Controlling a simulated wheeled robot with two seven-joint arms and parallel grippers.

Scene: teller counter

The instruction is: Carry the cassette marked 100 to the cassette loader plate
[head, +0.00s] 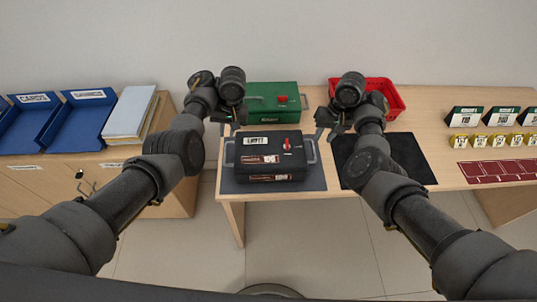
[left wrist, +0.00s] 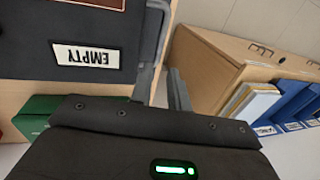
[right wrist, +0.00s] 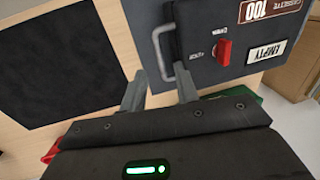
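The black cassette (head: 270,160) sits upright on a dark grey mat (head: 310,186) on the table. It has an EMPTY label, a red knob and a side handle at each end. The right wrist view shows its marking 100 (right wrist: 257,10). My left gripper (head: 226,119) is open and empty near the left handle (left wrist: 158,35). My right gripper (head: 329,127) is open and empty near the right handle (right wrist: 160,52). A black plate or mat (head: 407,155) lies bare to the right. I cannot tell which surface is the loader plate.
A green cassette (head: 257,91) stands behind the black one, and a red bin (head: 398,101) is at the back. Blue trays (head: 82,120) and folders (head: 130,112) are on the left cabinet. Small green and yellow signs (head: 466,117) and maroon outlined cards (head: 497,171) are at right.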

